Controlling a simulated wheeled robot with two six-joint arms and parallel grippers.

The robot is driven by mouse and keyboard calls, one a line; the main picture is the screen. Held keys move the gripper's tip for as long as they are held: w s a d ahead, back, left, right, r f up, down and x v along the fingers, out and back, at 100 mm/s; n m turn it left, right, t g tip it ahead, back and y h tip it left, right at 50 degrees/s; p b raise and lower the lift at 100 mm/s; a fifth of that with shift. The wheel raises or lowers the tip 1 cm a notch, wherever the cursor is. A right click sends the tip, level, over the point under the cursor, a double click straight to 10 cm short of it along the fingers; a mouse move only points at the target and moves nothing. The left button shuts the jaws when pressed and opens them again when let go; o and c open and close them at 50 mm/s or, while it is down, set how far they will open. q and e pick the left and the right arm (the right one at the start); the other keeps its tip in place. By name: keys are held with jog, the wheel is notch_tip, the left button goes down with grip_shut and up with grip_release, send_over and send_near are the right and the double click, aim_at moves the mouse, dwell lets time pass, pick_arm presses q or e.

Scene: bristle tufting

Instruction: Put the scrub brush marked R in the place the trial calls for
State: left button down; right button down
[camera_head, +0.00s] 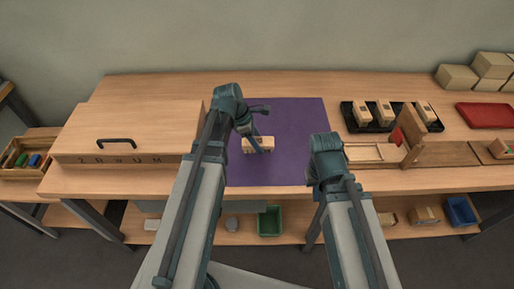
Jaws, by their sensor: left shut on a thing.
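A light wooden brush block (262,144) is at the purple mat (300,120) in the middle of the bench. My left gripper (258,146) is over this brush block and shut on it. I cannot tell if the block touches the mat, and no letter on it is readable. Several similar blocks with dark marks, one of them here (384,112), stand in a black tray (349,121) at the right. My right gripper (314,212) points down at the front edge of the bench, right of the mat; its fingers are too small and dark to read.
A closed wooden box (140,123) with a black handle and lettering stands at the left. A wooden fixture with a red part (396,136) and a ramp (441,150) is at the right, near a red tray (487,115). A green bin (270,221) and a blue bin (460,211) are below.

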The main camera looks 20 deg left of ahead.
pick_arm(q)
jog(key=f+b, duration=0.3)
jog(key=shift+w+a+f+b, duration=0.15)
jog(key=shift+a+f+b, duration=0.05)
jog(key=shift+f+b, duration=0.2)
jog(key=shift+r, duration=0.15)
jog(key=shift+c, duration=1)
grip_release()
